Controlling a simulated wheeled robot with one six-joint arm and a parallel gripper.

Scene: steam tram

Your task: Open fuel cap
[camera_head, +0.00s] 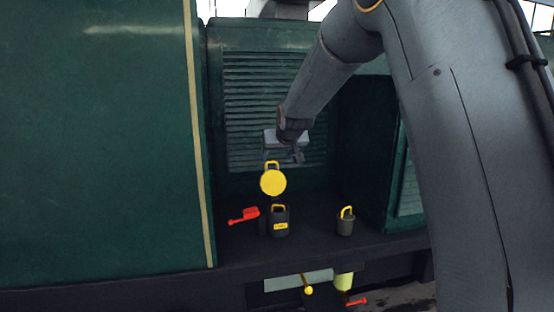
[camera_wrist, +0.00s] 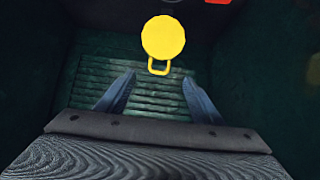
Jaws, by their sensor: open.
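A yellow round cap (camera_head: 273,183) with a loop handle (camera_head: 272,165) on its upper edge faces the head camera. It appears above a dark labelled canister-like filler (camera_head: 280,229); whether they are joined is unclear. In the wrist view the cap (camera_wrist: 163,36) is at the top centre, its loop handle (camera_wrist: 159,67) pointing toward my gripper. My gripper (camera_head: 285,160) is open and empty, just above or behind the cap in the head view. In the wrist view the handle lies around or slightly beyond the space between my fingertips (camera_wrist: 159,78), with no visible contact.
A dark pot (camera_head: 345,226) with a yellow handle stands at right on the dark ledge (camera_head: 312,248). A red lever (camera_head: 243,215) is at left. Green panels flank the recess, with a louvred wall (camera_head: 262,100) behind. A yellow knob (camera_head: 308,290) and red handle (camera_head: 357,302) sit below.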

